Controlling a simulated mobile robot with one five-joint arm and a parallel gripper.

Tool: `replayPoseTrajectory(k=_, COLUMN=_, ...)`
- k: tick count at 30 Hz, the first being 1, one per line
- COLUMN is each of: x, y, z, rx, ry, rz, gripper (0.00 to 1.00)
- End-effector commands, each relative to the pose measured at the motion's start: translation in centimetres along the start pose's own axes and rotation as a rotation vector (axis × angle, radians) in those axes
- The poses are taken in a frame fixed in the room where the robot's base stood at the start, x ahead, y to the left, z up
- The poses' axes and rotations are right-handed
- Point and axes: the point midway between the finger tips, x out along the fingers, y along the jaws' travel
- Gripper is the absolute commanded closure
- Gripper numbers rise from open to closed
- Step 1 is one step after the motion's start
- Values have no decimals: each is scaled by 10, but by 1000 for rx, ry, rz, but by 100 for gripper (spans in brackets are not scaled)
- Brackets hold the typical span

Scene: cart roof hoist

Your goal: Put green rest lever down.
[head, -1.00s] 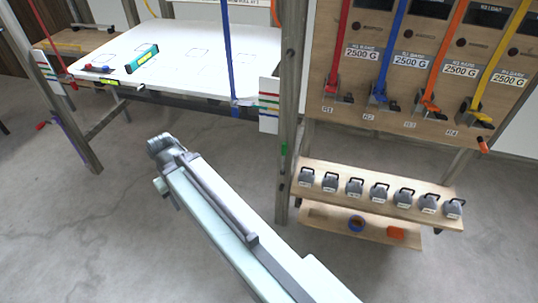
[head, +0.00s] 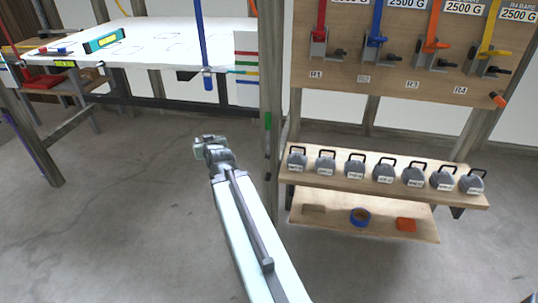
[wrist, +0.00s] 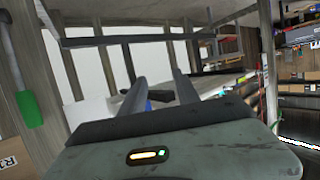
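The green rest lever (head: 268,122) is on the upright post left of the lever board; its green grip is at the top with a dark bar below. In the wrist view its green grip (wrist: 30,110) shows at the far left on a grey bar. My gripper (head: 208,142) is left of the post and apart from the lever. In the wrist view my gripper (wrist: 160,78) shows two grey fingers spread apart, with nothing clearly held between them.
A board with red, blue, orange and yellow levers (head: 435,42) is at the upper right. Below it a shelf (head: 300,178) holds several grey weights; a lower shelf holds blue tape (head: 360,217) and an orange block (head: 406,224). A white table (head: 150,55) stands behind.

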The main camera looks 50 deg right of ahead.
Motion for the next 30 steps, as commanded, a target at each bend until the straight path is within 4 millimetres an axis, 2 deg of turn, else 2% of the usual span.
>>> replayPoseTrajectory(k=1, x=16, y=29, z=34, rx=10, ry=79, rz=45, gripper=62)
replayPoseTrajectory(k=4, x=20, y=85, z=43, rx=18, ry=255, rz=142, gripper=62)
replayPoseTrajectory(k=7, x=12, y=139, z=53, rx=17, ry=417, rz=245, gripper=62)
replayPoseTrajectory(k=9, x=2, y=171, z=58, rx=13, ry=515, rz=311, gripper=62)
replayPoseTrajectory(k=12, x=-14, y=204, z=64, rx=4, ry=622, rz=386, gripper=62)
replayPoseTrajectory(k=16, x=-30, y=227, z=64, rx=-6, ry=698, rz=442, gripper=62)
replayPoseTrajectory(k=21, x=-36, y=232, z=59, rx=-9, ry=719, rz=456, gripper=62)
replayPoseTrajectory(k=26, x=-29, y=236, z=51, rx=-8, ry=718, rz=455, gripper=62)
replayPoseTrajectory(k=30, x=-15, y=245, z=36, rx=-8, ry=717, rz=455, gripper=62)
